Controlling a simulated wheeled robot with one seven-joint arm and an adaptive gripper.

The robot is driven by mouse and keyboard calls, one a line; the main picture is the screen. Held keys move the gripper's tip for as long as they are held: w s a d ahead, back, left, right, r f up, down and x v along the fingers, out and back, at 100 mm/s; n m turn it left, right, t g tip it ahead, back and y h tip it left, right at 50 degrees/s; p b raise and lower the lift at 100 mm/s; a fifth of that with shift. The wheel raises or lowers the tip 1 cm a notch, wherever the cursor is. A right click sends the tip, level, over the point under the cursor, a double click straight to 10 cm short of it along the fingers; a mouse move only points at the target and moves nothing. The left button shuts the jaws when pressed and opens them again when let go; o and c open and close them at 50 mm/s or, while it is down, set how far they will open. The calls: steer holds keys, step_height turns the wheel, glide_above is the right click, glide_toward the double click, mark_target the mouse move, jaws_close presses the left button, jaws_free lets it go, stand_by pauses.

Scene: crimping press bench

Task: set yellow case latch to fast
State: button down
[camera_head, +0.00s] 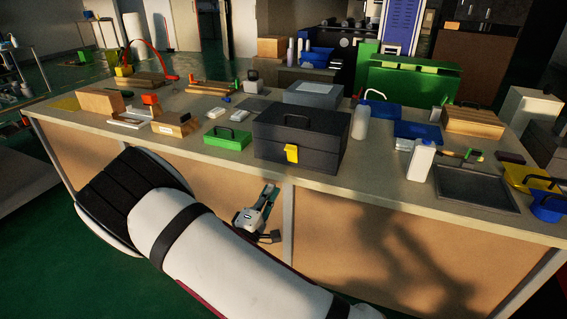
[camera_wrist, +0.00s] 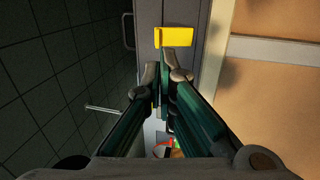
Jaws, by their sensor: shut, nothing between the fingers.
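The dark case (camera_head: 300,135) stands closed on the bench, with a black carry handle on its lid. Its yellow latch (camera_head: 291,153) is on the front face; I cannot tell its exact setting. In the wrist view the yellow latch (camera_wrist: 175,36) lies just beyond my fingertips, against the dark grey case (camera_wrist: 205,50). My gripper (camera_head: 268,191) is in front of the bench, below the latch in the head view. In the wrist view my gripper (camera_wrist: 166,72) has its fingers together and empty, pointing toward the latch. The fingertips look close to it, but contact is not clear.
A green box (camera_head: 228,138) sits left of the case. A dark tray (camera_head: 476,187) lies farther right. The bench front edge (camera_head: 330,187) runs below the case.

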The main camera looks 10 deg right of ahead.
mark_target(289, 150)
steer(key=b+x, duration=0.1)
steer(key=x, duration=1.2)
steer(key=shift+w, duration=0.5)
steer(key=shift+r, duration=0.1)
steer(key=shift+w+d+r+g+y+p, duration=0.25)
steer(key=shift+r+y+p, duration=0.3)
steer(key=shift+p, duration=0.6)
steer(key=shift+w+d+r, duration=0.1)
steer(key=shift+w+r, duration=0.05)
steer(key=shift+w, duration=0.1)
